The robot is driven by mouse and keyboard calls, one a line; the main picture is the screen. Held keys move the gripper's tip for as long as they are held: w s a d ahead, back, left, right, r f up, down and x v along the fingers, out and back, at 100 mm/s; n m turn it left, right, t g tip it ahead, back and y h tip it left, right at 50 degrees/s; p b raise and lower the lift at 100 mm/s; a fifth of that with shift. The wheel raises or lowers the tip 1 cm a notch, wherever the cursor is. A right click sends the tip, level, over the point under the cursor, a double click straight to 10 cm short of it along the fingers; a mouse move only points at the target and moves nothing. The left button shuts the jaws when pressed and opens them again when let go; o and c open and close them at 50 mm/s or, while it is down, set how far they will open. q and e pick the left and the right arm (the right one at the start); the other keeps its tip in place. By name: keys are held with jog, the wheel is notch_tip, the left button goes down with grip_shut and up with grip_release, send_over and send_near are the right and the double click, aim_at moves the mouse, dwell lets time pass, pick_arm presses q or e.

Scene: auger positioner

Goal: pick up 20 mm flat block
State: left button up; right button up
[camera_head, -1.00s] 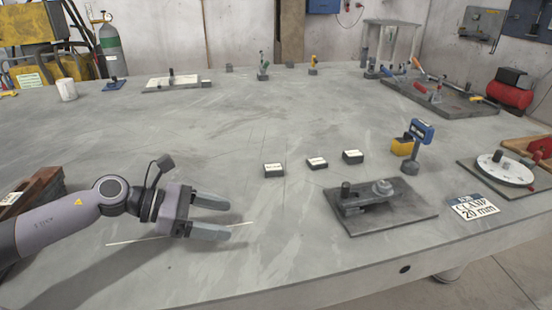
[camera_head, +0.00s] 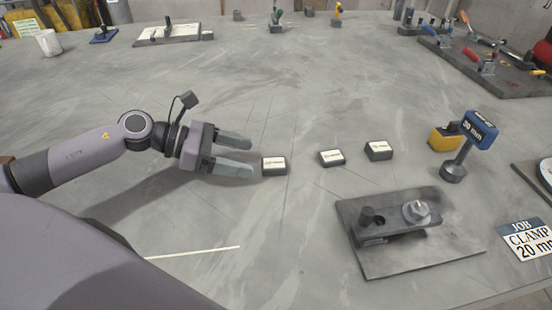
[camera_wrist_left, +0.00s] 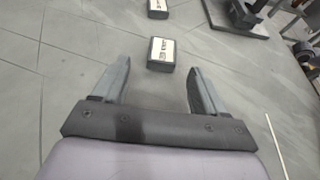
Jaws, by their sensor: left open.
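Three small dark blocks with white labels stand in a row on the grey table: the left block (camera_head: 274,165), the middle block (camera_head: 332,157) and the right block (camera_head: 378,150). Their label print is too small to read, so I cannot tell which is the 20 mm flat block. My left gripper (camera_head: 250,157) is open and empty, low over the table, its fingertips just left of the left block. In the left wrist view a labelled block (camera_wrist_left: 161,54) lies just ahead of the gap between the fingers, and another block (camera_wrist_left: 158,8) lies beyond it.
A clamp fixture on a dark plate (camera_head: 448,252) lies front right of the blocks. The table behind the blocks is clear.

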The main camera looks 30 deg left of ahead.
aim_at(279, 163)
pick_arm(q)
jog(key=x, duration=0.3)
jog(key=p+x, duration=0.1)
jog(key=x, duration=0.1)
jog(key=shift+w+d+r, duration=0.1)
jog(key=shift+d+r, duration=0.15)
jog(key=shift+d, duration=0.3)
jog(key=shift+w+d+f, duration=0.2)
jog(key=shift+d+f, duration=0.05)
jog(key=shift+d, duration=0.05)
jog(key=shift+r, duration=0.1)
jog(key=c, duration=1.3)
